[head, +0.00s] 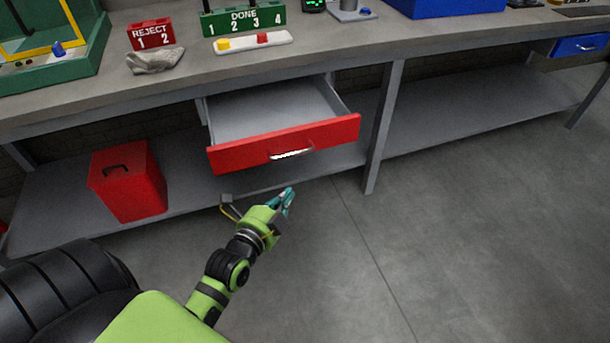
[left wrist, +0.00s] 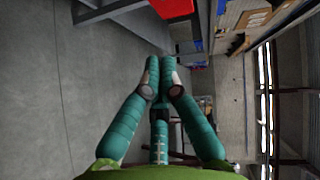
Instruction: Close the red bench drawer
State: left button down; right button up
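The red bench drawer (head: 240,151) is pulled out from under the workbench in the head view. Its grey inside (head: 270,108) shows and looks empty. A silver handle (head: 291,154) sits on the middle of its red front. My left gripper (head: 288,200) is below and in front of the handle, apart from it, with nothing in it. In the left wrist view its teal fingers (left wrist: 161,72) come together at the tips. A red surface at the top edge of that view is cut off, and I cannot tell what it belongs to. My right gripper is not in view.
A red box (head: 128,182) stands on the lower shelf (head: 60,205), left of the drawer. A grey bench leg (head: 383,128) stands right of the drawer. A blue drawer (head: 578,46) is at the far right. The floor in front is clear.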

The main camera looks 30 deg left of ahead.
pick_arm(q)
jog(key=r, duration=0.1)
send_near(305, 151)
jog(key=w, duration=0.4)
jog(key=shift+w+a+f, duration=0.3)
jog(key=shift+w+f, duration=0.15)
jog(key=shift+w, duration=0.1)
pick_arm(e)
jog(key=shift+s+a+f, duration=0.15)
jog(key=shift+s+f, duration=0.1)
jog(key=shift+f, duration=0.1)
